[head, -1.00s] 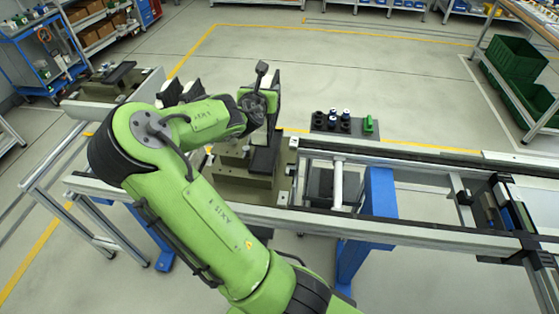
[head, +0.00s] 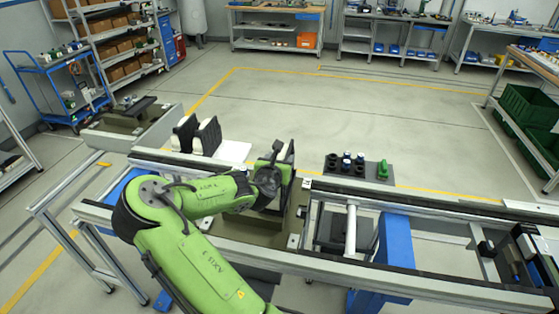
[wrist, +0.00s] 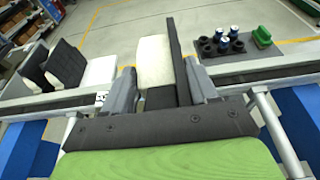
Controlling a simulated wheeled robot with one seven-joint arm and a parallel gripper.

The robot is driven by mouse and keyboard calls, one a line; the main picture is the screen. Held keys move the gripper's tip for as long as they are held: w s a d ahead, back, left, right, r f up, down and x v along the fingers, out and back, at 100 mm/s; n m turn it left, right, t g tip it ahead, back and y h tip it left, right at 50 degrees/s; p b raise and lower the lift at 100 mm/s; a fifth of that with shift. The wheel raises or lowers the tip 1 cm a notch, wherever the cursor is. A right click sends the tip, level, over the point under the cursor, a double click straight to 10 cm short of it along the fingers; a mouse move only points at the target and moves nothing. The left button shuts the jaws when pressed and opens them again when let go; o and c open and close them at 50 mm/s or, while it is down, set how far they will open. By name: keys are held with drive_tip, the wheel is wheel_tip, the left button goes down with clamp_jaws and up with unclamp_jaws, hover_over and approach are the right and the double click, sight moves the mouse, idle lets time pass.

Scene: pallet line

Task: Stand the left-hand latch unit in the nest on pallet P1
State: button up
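My gripper (wrist: 161,92) shows in the wrist view with a grey finger on each side of a latch unit. This unit has a pale block (wrist: 154,62) and a tall black plate (wrist: 176,60), and it stands about upright. In the head view its dark plate (head: 286,160) shows partly behind my wrist, above the olive pallet fixture (head: 262,228). My arm hides the unit's lower end and the nest, so I cannot tell whether they touch. Two more black-and-white latch units (head: 185,133) (head: 207,137) stand to the left on a white plate (head: 234,151).
A dark tray (head: 372,171) with black cups, blue-capped parts and a green block lies right of my gripper. Conveyor rails (head: 430,211) run across, with a blue post (head: 396,250) below. Another olive pallet (head: 118,123) sits at the left. The floor behind is clear.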

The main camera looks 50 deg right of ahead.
drive_tip(key=o, duration=0.5)
drive_tip(key=shift+c, duration=0.2)
